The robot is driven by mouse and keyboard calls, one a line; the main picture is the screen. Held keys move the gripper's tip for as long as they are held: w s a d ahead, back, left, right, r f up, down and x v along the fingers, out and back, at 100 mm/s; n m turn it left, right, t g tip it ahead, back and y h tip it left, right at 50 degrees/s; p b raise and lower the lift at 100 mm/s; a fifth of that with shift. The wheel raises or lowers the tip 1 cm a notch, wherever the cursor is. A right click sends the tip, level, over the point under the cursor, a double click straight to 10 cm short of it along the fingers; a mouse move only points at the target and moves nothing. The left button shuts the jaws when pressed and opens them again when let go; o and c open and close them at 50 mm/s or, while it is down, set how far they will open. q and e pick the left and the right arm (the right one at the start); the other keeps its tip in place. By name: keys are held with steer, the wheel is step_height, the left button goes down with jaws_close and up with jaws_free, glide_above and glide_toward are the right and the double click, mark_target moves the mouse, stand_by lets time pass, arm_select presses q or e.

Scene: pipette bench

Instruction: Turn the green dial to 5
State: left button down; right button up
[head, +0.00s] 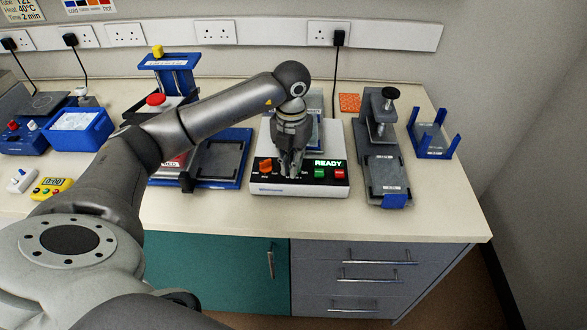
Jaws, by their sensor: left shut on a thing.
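A white bench device (302,189) with a black front panel stands in the middle of the bench. Its green display (328,163) reads READY. My left gripper (291,171) points down at the panel, between an orange knob (265,166) and a green button (320,173). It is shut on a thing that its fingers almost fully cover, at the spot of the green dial. The dial's pointer and setting cannot be read. My right gripper is not in view.
A red button (339,173) sits at the panel's right end. A grey clamp stand (385,150) and a blue holder (433,141) stand to the right. A blue-based press unit (222,160) stands close left. A yellow timer (52,187) lies far left. The bench front is mostly clear.

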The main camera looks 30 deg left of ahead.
arm_select(q)
steer(key=m+b, duration=0.1)
steer(key=m, duration=0.1)
steer(key=a+m+b, duration=0.1)
steer(key=m+b, duration=0.1)
steer(key=m, duration=0.1)
steer(key=shift+f+m, duration=0.1)
steer(key=shift+m, duration=0.2)
steer(key=m+b, duration=0.2)
steer(key=m, duration=0.1)
steer(key=shift+w+a, duration=0.15)
steer(key=shift+a+m+b, duration=0.1)
steer(key=shift+m+b, duration=0.25)
steer(key=shift+m, duration=0.65)
steer(key=shift+w, duration=0.1)
steer(key=c, duration=1.6)
jaws_free()
step_height(320, 180, up, 12)
